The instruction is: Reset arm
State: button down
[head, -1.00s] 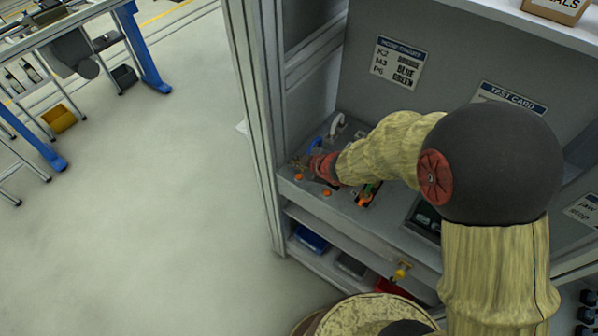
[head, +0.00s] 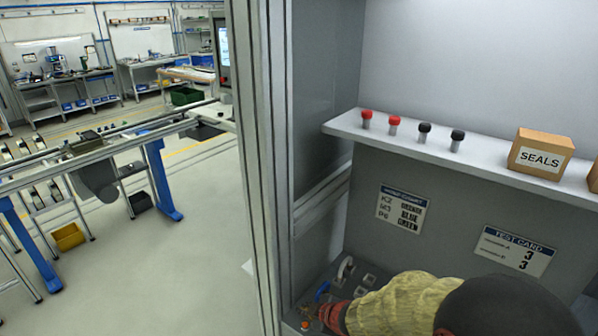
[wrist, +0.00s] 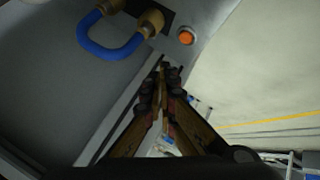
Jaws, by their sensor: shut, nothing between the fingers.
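My gripper (wrist: 163,84) is shut and empty in the wrist view, its fingertips together just past the edge of the grey panel. In the head view my gripper (head: 312,314) is low in the picture at the left end of the bench, partly cut off, with my arm reaching in from the right. A blue looped hose (wrist: 108,45) with brass ends lies on the panel to the left of the fingers. An orange button (wrist: 186,37) is just beyond the fingertips. The fingers appear apart from both.
A shelf (head: 440,148) above holds red and black plugs and a SEALS box (head: 540,155). A menu chart (head: 401,208) and a test card (head: 514,250) hang on the back wall. A metal upright (head: 262,170) stands left of the bench. Open floor (head: 190,250) lies further left.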

jog(key=s+d+f+m+h, duration=0.1)
jog(key=d, duration=0.1)
jog(key=s+d+f, duration=0.1)
jog(key=d, duration=0.1)
jog(key=s+d+f+m+g+h, duration=0.1)
jog(key=shift+d+f+m+h, duration=0.1)
jog(key=shift+d+m+h, duration=0.2)
jog(key=shift+d, duration=0.1)
jog(key=d, duration=0.1)
jog(key=s+d+r+m+h, duration=0.1)
jog(key=s+d+m+g, duration=0.1)
jog(key=d, duration=0.1)
jog(key=shift+s+r+h, duration=0.15)
jog(key=shift+h, duration=0.25)
jog(key=s+d+r+m+b, duration=0.1)
jog(key=s+d+r+m, duration=0.1)
jog(key=s+r, duration=0.5)
jog(key=s+d+r+m+b, duration=0.1)
jog(key=s+d+r+m, duration=0.1)
jog(key=s+r+m, duration=0.3)
jog(key=s+d+r+m+b, duration=0.2)
jog(key=s+r+m, duration=0.1)
jog(key=s+r, duration=0.6)
notch_tip(320, 180, up, 2)
jog(key=shift+s+d+r+m, duration=0.1)
jog(key=shift+s+d+m, duration=0.15)
jog(key=shift+s+m, duration=0.15)
